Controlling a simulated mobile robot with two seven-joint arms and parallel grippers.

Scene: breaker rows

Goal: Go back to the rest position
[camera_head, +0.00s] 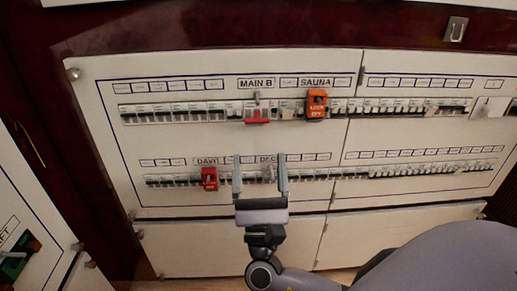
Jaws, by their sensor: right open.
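My right gripper (260,162) is open, its two fingers pointing up the panel in front of the lower breaker row (330,172). Nothing shows held between the fingers. A partly covered label starting "DEC" and a small grey piece (268,173) show between them; whether the fingers touch the panel I cannot tell. My right arm reaches in from the lower right. My left gripper is out of view.
The white panel (230,140) has an upper breaker row (170,112) with a red piece (257,117) under "MAIN B" and an orange lockout (316,106) under "SAUNA". A red piece (209,178) sits lower left. A side panel (25,220) stands left.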

